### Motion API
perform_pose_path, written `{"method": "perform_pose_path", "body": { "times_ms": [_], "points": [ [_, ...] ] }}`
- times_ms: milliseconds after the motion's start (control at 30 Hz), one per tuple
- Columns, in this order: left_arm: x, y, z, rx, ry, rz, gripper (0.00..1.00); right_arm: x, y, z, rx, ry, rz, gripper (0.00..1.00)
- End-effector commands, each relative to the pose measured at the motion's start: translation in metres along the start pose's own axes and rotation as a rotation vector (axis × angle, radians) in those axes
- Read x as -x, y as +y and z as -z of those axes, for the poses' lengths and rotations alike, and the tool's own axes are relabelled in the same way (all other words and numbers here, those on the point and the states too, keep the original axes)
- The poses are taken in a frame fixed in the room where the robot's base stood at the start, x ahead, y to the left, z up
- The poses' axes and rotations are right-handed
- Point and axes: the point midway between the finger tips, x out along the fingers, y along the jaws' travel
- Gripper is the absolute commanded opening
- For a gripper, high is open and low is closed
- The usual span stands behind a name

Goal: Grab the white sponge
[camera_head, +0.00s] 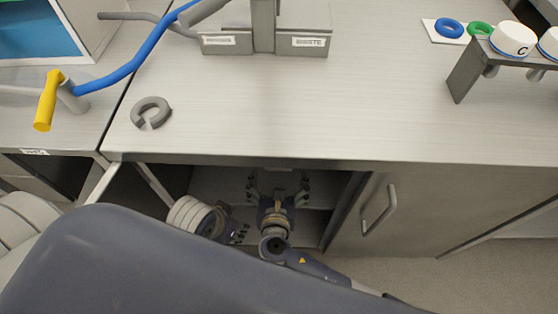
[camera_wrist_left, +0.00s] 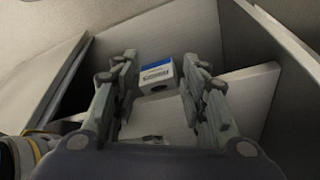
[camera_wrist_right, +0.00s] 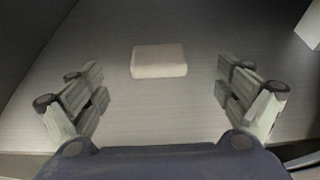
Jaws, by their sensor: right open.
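The white sponge (camera_wrist_right: 159,61) is a pale block lying flat on a grey shelf surface in the right wrist view. My right gripper (camera_head: 278,183) reaches into the open cabinet under the counter in the head view. In the right wrist view its fingers (camera_wrist_right: 160,84) are spread wide, and the sponge lies ahead, between and beyond them, apart from both. I cannot make out the sponge in the head view. My left gripper (camera_head: 240,233) is lower left of the right one, by the cabinet opening. Its fingers are apart and empty in the left wrist view (camera_wrist_left: 157,72).
A small white box with a blue band (camera_wrist_left: 157,74) stands beyond my left fingers. The cabinet door (camera_head: 400,205) is to the right of the opening. A grey split ring (camera_head: 151,112) lies on the counter (camera_head: 380,120), near a yellow-handled tap (camera_head: 48,100).

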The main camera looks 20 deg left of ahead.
Motion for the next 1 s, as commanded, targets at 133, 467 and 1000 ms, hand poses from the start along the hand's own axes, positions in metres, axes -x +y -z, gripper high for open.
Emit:
{"method": "perform_pose_path", "body": {
  "times_ms": [133, 467, 1000],
  "points": [
    [0.016, -0.001, -0.001, 0.001, 0.010, 0.002, 0.40, -0.021, 0.000, 0.001, -0.002, -0.001, 0.001, 0.94],
    [0.017, -0.001, -0.004, 0.001, 0.014, 0.003, 0.40, -0.047, 0.002, 0.004, -0.004, 0.000, 0.000, 0.94],
    [0.006, 0.003, 0.028, -0.004, 0.155, -0.004, 0.40, -0.081, 0.003, 0.001, -0.005, 0.002, 0.000, 0.94]
  ]
}}
